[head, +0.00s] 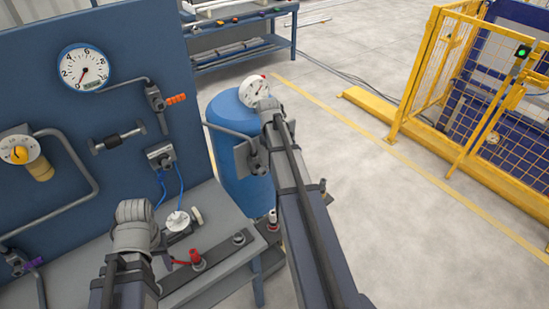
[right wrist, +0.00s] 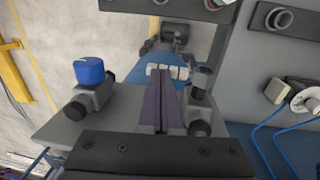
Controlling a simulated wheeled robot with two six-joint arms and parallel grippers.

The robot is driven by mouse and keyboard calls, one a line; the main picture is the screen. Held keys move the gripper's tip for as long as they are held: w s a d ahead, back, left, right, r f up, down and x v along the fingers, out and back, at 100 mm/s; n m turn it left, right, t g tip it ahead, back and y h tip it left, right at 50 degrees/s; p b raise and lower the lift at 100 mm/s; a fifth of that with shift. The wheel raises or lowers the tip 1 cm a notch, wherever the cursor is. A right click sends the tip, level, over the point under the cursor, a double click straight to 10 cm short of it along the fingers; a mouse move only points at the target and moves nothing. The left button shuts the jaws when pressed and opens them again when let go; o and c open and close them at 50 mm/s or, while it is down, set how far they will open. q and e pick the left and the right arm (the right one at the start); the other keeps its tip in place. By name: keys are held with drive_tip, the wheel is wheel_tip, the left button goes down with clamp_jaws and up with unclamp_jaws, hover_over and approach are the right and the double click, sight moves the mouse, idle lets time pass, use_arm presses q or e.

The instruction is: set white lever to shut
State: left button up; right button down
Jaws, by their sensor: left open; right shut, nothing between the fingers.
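The white lever (right wrist: 167,71) is a short ribbed white handle in the right wrist view. It lies crosswise just beyond my right fingertips, beside a dark pipe valve (right wrist: 198,92); whether they touch I cannot tell. My right gripper (right wrist: 160,78) is shut and empty, its two purplish fingers side by side. In the head view my right arm reaches past the bench end and hides the gripper's tips; I cannot make out the white lever there. My left gripper (head: 135,214) is low before the panel, open, its fingers mostly hidden by its own wrist.
A blue panel (head: 115,35) carries gauges, pipes and an orange-handled valve (head: 176,99). A red-handled valve (head: 195,258) sits on the bench (head: 232,268). A blue tank (head: 240,125) stands behind my right arm. A blue-capped fitting (right wrist: 89,71) is left of my right fingers.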

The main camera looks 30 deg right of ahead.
drive_tip(key=shift+r, duration=0.1)
idle(0.5)
drive_tip(key=shift+r+p, duration=0.55)
drive_tip(key=shift+p, duration=0.15)
wheel_tip(320, 180, up, 13)
drive_tip(key=p, duration=1.2)
drive_tip(key=shift+f+p, duration=0.15)
drive_tip(key=shift+p, duration=0.2)
drive_tip(key=s+a+f+n+b, duration=0.1)
drive_tip(key=s+a+f+b, duration=0.4)
drive_tip(key=a, duration=0.6)
drive_tip(key=s+a+f+n+b, duration=0.1)
drive_tip(key=s+a+f+b, duration=0.4)
drive_tip(key=a, duration=0.7)
drive_tip(key=s+a+f+n+b, duration=0.1)
drive_tip(key=s+a+f+b, duration=0.5)
drive_tip(key=a, duration=0.5)
drive_tip(key=shift+s+a, duration=0.3)
drive_tip(key=shift+s, duration=0.55)
